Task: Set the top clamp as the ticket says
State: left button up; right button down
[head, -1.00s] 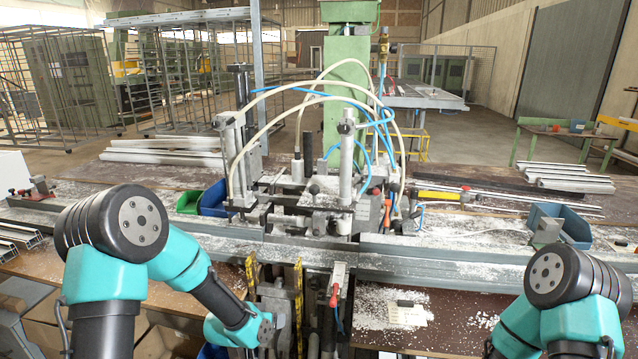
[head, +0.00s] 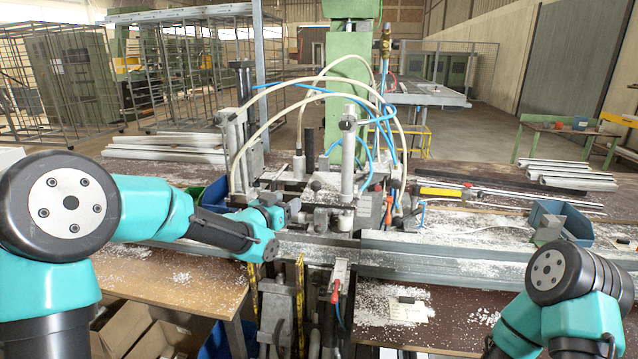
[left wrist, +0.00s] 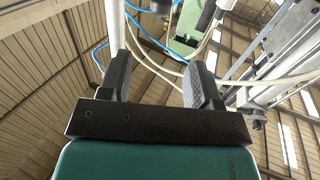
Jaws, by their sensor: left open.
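The clamp unit stands mid-bench, with an upright silver cylinder (head: 347,165) and several hoses; I cannot tell for sure which part is the top clamp. A pale card with a dark piece on it (head: 408,311), possibly the ticket, lies on the bench front; its writing is too small to read. My left gripper (head: 283,204) is in front of the unit's left side, fingers up, open and empty. In the left wrist view its two dark fingers (left wrist: 160,80) stand apart, with a pale upright rod (left wrist: 115,25) and hoses beyond. My right gripper is out of view.
A long grey profile rail (head: 450,265) runs across the bench. A red-handled lever (head: 336,290) stands at the front. A blue bin (head: 560,222) sits at the right, with metal profiles (head: 570,177) behind it. Curved hoses (head: 300,95) arch over the unit.

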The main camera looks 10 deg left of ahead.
pick_arm(q)
send_over(319, 196)
dwell(0.7)
grip_shut()
dwell(0.4)
